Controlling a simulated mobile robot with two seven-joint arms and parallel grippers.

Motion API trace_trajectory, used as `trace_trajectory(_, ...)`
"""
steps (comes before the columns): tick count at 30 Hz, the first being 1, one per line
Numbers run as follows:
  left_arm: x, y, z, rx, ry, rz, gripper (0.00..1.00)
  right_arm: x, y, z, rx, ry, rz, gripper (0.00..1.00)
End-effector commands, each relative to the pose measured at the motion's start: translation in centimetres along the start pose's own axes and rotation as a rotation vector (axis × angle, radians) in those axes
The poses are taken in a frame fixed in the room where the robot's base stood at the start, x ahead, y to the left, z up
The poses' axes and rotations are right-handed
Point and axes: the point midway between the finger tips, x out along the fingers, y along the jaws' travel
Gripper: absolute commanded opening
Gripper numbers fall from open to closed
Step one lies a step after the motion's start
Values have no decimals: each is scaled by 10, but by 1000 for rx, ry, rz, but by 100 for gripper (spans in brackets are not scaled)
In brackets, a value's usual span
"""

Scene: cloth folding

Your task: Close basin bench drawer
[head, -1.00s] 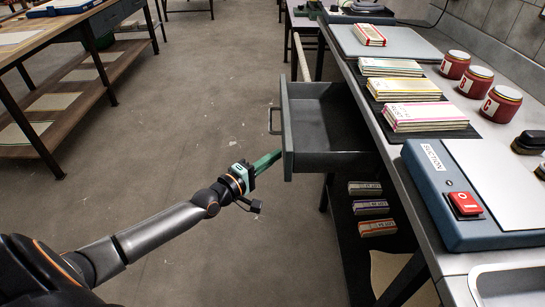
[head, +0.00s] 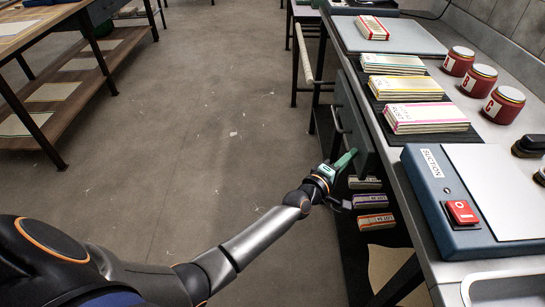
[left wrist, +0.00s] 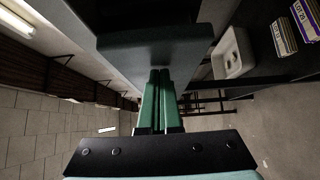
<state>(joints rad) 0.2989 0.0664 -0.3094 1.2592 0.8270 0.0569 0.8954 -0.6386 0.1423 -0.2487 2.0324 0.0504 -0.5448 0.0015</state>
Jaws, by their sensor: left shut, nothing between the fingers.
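The dark grey drawer (head: 354,125) is under the left edge of the bench. In the head view its front is close to the bench edge and its inside no longer shows; I cannot tell whether it is fully flush. Its bar handle (head: 338,121) faces the aisle. My left gripper (head: 347,161) is at the near lower end of the drawer front, with green fingers shut and empty. In the left wrist view the shut fingers (left wrist: 158,98) point at the dark drawer front (left wrist: 155,48) and appear to touch it. My right gripper is not in view.
The bench top (head: 415,165) holds stacks of cards (head: 425,117), several red jars (head: 503,104) and a blue suction box (head: 445,205). Labelled boxes (head: 371,201) lie on the shelf below the drawer. The floor (head: 200,130) to the left is clear.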

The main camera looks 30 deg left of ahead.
Motion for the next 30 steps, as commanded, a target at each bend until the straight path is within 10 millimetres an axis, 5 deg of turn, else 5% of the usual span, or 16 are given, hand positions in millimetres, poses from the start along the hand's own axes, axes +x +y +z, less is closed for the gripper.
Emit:
trace_trajectory(9,22,0,22,-1,0,0,0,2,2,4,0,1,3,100)
trace_trajectory(30,23,2,26,-2,-7,3,0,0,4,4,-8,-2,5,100)
